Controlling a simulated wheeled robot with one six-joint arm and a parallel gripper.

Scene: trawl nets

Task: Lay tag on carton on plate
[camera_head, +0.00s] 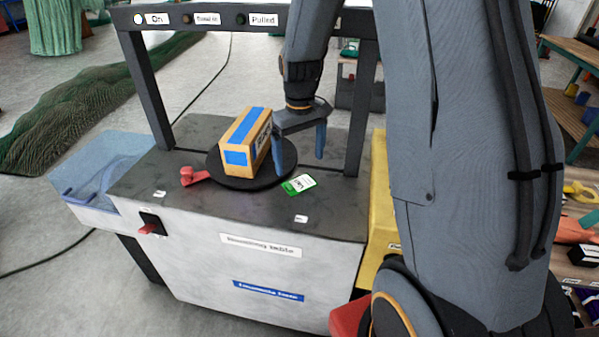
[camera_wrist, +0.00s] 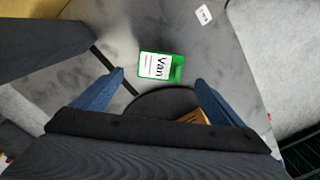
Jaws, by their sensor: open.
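The carton (camera_head: 245,142) is a brown box with blue tape, standing on the round black plate (camera_head: 226,178) on the grey table top. The tag (camera_head: 299,184) is green with a white label and lies flat on the table top, just right of the plate's front edge. In the wrist view the tag (camera_wrist: 161,66) reads "Van" and lies ahead of my fingers. My gripper (camera_head: 300,158) is open and empty, above the plate's right side, beside the carton. In the wrist view, a corner of the carton (camera_wrist: 194,117) shows near the right finger, mostly hidden by my gripper.
A red lever (camera_head: 194,176) sits left of the plate. A clear blue bin (camera_head: 100,175) hangs on the table's left side. A dark frame (camera_head: 145,85) with a sign bar stands over the table. A yellow bin (camera_head: 381,220) is at the right side.

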